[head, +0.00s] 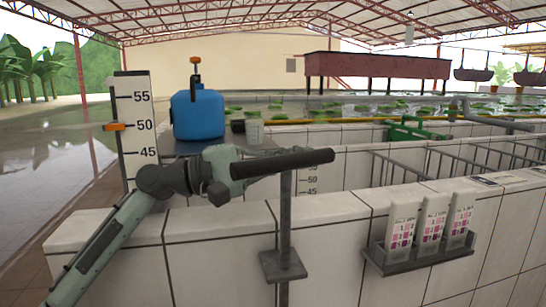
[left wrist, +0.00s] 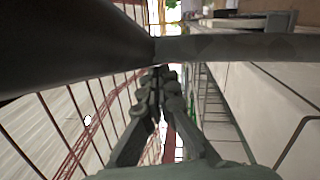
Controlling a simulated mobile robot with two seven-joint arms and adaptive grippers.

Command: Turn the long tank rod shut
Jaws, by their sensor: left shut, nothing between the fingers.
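The long tank rod (head: 285,215) is a grey upright post with a dark, round crossbar handle (head: 290,160) on top. The handle lies nearly level and points right in the head view. My left gripper (head: 268,174) is beside the handle, partly hidden behind it, near the post's top. In the left wrist view, my left gripper (left wrist: 160,80) is shut and empty. The dark handle (left wrist: 75,45) fills the upper left there, and the grey post (left wrist: 235,47) crosses just beyond the fingertips. I cannot tell whether the fingers touch the rod. My right gripper is not in view.
A white tiled tank wall (head: 215,245) runs behind the post. A rack (head: 425,260) of test strips hangs at right.

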